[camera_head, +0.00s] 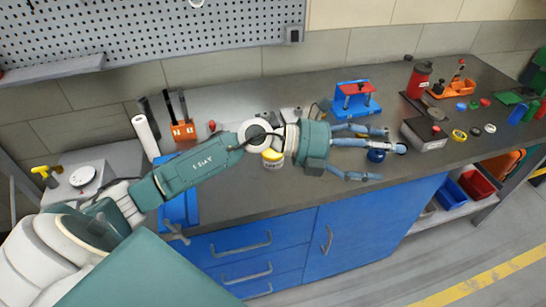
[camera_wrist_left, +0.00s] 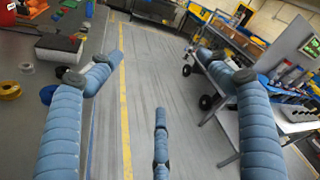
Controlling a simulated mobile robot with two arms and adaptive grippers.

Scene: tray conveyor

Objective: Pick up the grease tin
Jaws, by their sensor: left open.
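Two round tins stand on the grey bench, and I cannot tell for certain which is the grease tin. One is a pale tin with a yellow top (camera_head: 272,159), partly hidden by my left arm. The other is a small dark blue round item (camera_head: 376,156), partly hidden behind my left gripper's fingers. My left gripper (camera_head: 385,150) is open, its blue fingers spread and pointing right above the bench's front part. In the left wrist view the fingers (camera_wrist_left: 158,75) are spread with nothing between them. My right gripper is not in view.
A blue fixture with a red top (camera_head: 355,97) stands behind the gripper. A grey box (camera_head: 424,132), a red canister (camera_head: 418,79), an orange tray (camera_head: 454,89) and several coloured rings lie to the right. An orange tool holder (camera_head: 183,130) is at the left. The bench's front edge is close.

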